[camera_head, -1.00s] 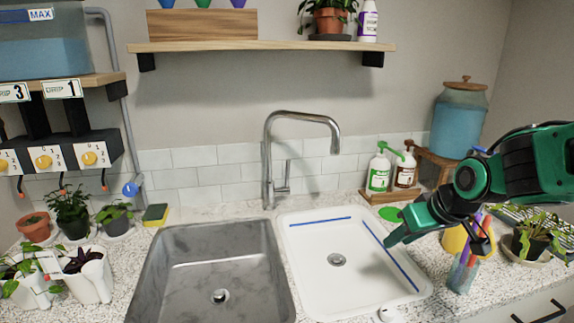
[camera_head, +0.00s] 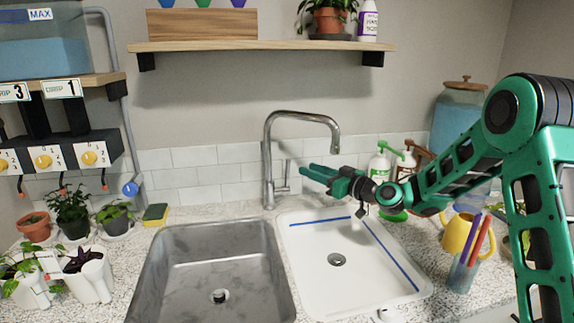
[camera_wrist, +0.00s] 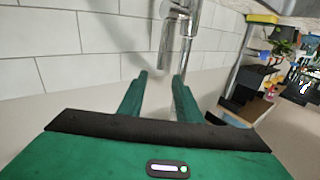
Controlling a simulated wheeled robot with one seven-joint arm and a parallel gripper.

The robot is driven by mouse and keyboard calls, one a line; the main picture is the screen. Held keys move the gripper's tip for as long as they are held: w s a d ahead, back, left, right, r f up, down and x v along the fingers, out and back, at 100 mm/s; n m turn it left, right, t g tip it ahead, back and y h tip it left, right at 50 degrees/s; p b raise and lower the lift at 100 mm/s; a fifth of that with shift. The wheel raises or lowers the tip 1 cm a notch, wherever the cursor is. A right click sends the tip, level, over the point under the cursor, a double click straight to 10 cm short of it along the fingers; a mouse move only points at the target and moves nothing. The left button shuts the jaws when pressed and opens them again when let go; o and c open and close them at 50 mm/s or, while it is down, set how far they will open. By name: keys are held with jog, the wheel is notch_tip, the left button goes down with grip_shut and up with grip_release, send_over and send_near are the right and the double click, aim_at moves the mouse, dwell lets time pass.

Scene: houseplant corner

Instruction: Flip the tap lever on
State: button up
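The chrome tap (camera_head: 267,165) stands upright behind the sinks, its spout arching to the right. Its lever (camera_head: 287,174) is a short thin rod on the right side of the tap's body, pointing up. My gripper (camera_head: 307,168) is just right of the lever with its fingers pointing left at it, apart from it in the picture. In the wrist view the two green fingers (camera_wrist: 160,78) stand apart with nothing between them. Chrome parts of the tap (camera_wrist: 190,32) show beyond the fingertips; I cannot clearly tell the lever from the body there.
A grey sink (camera_head: 180,290) and a white basin (camera_head: 310,272) lie below. A green-topped soap bottle (camera_head: 379,172) stands behind my wrist. A yellow watering can (camera_head: 456,236) and a cup of pens (camera_head: 462,275) stand at the right. A sponge (camera_head: 155,214) lies left of the tap.

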send_over(286, 176)
jog(key=shift+w+d, duration=0.3)
jog(key=shift+w, duration=0.15)
jog(key=shift+c, duration=0.7)
grip_shut()
